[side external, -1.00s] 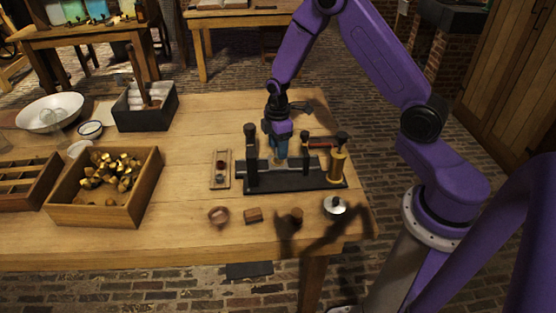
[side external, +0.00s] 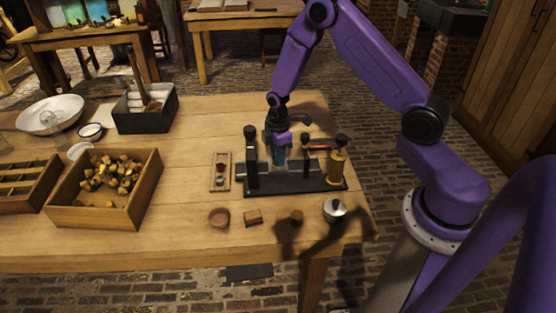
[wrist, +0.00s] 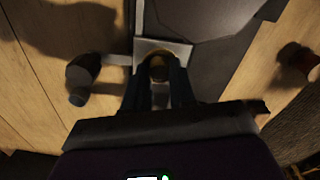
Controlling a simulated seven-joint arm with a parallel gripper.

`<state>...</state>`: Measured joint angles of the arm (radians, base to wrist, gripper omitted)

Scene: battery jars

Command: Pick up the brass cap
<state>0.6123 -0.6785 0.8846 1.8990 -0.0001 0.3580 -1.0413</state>
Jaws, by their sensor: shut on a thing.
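My gripper (side external: 279,160) points down over the black stand (side external: 295,185) near the table's right side. In the wrist view the fingers (wrist: 158,80) are shut on a small round brass-coloured piece, which looks like the brass cap (wrist: 158,67). The cap sits between the fingertips, right at a pale metal bracket (wrist: 165,45) of the stand. I cannot tell whether the cap touches the bracket. In the side view the fingers and stand parts hide the cap.
Black-topped posts and a brass cylinder (side external: 337,168) rise close around my gripper. A copper cup (side external: 218,217), brown block (side external: 253,217) and silver lidded pot (side external: 334,209) stand in front. A wooden crate (side external: 95,214) holds brass pieces at left. The table behind the stand is mostly clear.

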